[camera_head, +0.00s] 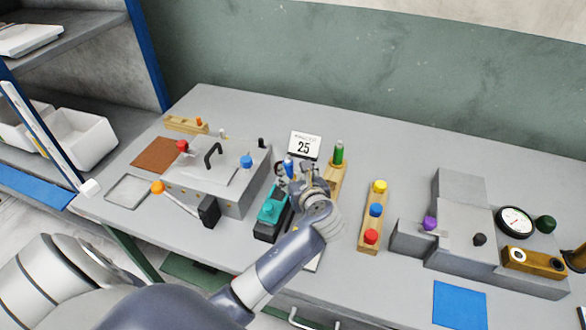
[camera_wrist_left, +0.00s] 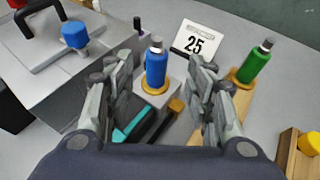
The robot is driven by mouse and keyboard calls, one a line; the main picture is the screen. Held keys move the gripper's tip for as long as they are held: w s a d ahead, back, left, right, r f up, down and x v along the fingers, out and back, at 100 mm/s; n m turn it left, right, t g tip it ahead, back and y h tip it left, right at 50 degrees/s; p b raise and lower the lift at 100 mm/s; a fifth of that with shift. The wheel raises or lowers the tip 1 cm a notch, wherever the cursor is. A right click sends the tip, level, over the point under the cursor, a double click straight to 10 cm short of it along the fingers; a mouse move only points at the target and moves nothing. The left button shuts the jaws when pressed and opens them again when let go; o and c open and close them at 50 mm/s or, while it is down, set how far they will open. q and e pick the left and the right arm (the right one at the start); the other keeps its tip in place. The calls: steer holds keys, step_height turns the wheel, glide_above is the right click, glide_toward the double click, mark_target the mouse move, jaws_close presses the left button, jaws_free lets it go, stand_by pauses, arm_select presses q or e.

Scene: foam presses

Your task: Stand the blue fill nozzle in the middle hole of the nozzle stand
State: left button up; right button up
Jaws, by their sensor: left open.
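The blue fill nozzle (camera_head: 288,168) stands upright in a brass-coloured ring on a grey block, behind a teal part; it also shows in the left wrist view (camera_wrist_left: 156,68). My left gripper (camera_head: 303,180) is open and empty. In the wrist view its two fingers (camera_wrist_left: 160,92) are spread to the left and right of the nozzle, which stands ahead between them; I cannot tell that either touches it. The wooden nozzle stand (camera_head: 335,182) is just right of the gripper, with a green nozzle (camera_head: 338,154) upright at its far end. My arm and gripper hide the stand's middle and near part.
A sign reading 25 (camera_head: 304,146) stands behind the nozzles. A grey press (camera_head: 225,190) with knobs is on the left. A wooden block (camera_head: 365,235) with yellow, blue and red knobs is right of the stand. A grey unit (camera_head: 455,250) and a gauge (camera_head: 515,221) are farther right.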

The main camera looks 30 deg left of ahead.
mark_target(289, 166)
arm_select(q)
steer(key=shift+w+a+f, duration=0.2)
steer(key=shift+w+a, duration=0.1)
steer(key=shift+a, duration=0.3)
steer(key=shift+w+a+f, duration=0.15)
steer(key=shift+w+a, duration=0.1)
steer(key=shift+a, duration=0.3)
steer(key=shift+w+a+f, duration=0.15)
steer(key=shift+w, duration=0.05)
steer(key=shift+w+a+f+p, duration=0.15)
steer(key=shift+w+f+p, duration=0.05)
steer(key=shift+w+p, duration=0.1)
steer(key=p+x, duration=0.1)
steer(key=x, duration=0.3)
steer(key=shift+s+f, duration=0.1)
steer(key=shift+f, duration=0.15)
steer(key=shift+c, duration=0.6)
jaws_close()
arm_select(e)
steer(key=s+r, duration=0.1)
steer(key=s, duration=0.1)
steer(key=shift+s+d+r, duration=0.15)
steer(key=shift+s+r, duration=0.2)
